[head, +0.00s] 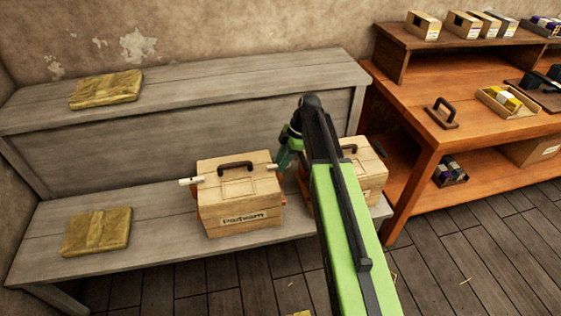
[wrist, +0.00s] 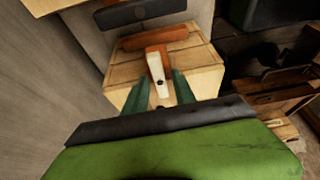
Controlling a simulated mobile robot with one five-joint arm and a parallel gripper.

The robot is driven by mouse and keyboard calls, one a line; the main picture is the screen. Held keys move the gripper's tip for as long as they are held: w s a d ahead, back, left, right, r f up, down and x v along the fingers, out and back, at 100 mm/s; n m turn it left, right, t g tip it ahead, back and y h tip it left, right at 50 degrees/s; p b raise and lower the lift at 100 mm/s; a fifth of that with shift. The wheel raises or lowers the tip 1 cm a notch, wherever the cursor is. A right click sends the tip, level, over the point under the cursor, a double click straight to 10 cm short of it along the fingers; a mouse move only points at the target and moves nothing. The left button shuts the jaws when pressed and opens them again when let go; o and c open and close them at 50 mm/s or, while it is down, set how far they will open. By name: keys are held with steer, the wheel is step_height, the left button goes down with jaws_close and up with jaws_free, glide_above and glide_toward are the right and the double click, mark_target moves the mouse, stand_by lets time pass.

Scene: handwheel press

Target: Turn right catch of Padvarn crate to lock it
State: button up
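The Padvarn crate (head: 238,200) is a pale wooden box with a dark top handle and a name label, standing on the lower grey bench. Its white left catch (head: 189,181) sticks out sideways. A small white bit of the right catch (head: 272,167) shows by my gripper (head: 284,160), which is at the crate's upper right side. In the wrist view, a white catch (wrist: 156,64) on an orange-brown mount lies ahead of my gripper (wrist: 164,76). The two green fingers stand apart, one on each side of the catch's near end. Whether they touch it is unclear.
A second wooden crate (head: 368,178) stands close on the right, partly behind my arm. Folded yellow cloths lie on the upper shelf (head: 106,89) and lower bench (head: 97,231). An orange workbench (head: 460,150) with boxes stands at right.

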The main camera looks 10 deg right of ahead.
steer(key=shift+o, duration=0.2)
steer(key=p+v, duration=1.6)
steer(key=v, duration=0.1)
steer(key=shift+d+r, duration=0.15)
